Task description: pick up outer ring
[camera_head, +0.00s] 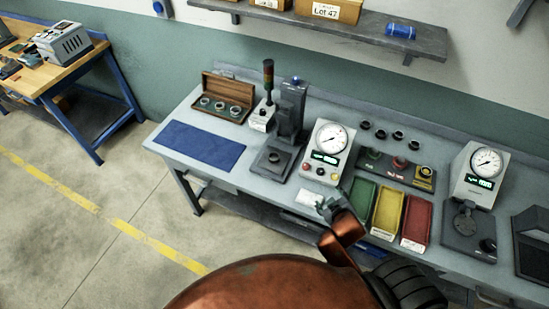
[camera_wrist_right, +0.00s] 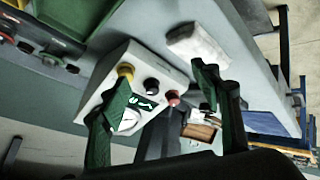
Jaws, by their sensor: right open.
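Several dark rings (camera_head: 381,134) stand in a row on the back of the grey workbench, right of the first dial gauge. Three ring-shaped parts (camera_head: 220,106) sit in an open wooden box at the bench's left. I cannot tell which of these is called the outer ring. My right gripper (camera_head: 328,208) is above the bench's front edge, in front of the dial gauge and apart from all rings. In the right wrist view, its green fingers (camera_wrist_right: 158,105) are spread with nothing held between them. My left gripper is not in view.
The white gauge box (camera_head: 328,152) also shows beyond the fingers in the right wrist view (camera_wrist_right: 140,75). Green, yellow and red trays (camera_head: 388,212) lie right of my right gripper. A black press (camera_head: 289,115) stands upright to the left. The blue mat (camera_head: 201,145) is bare.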

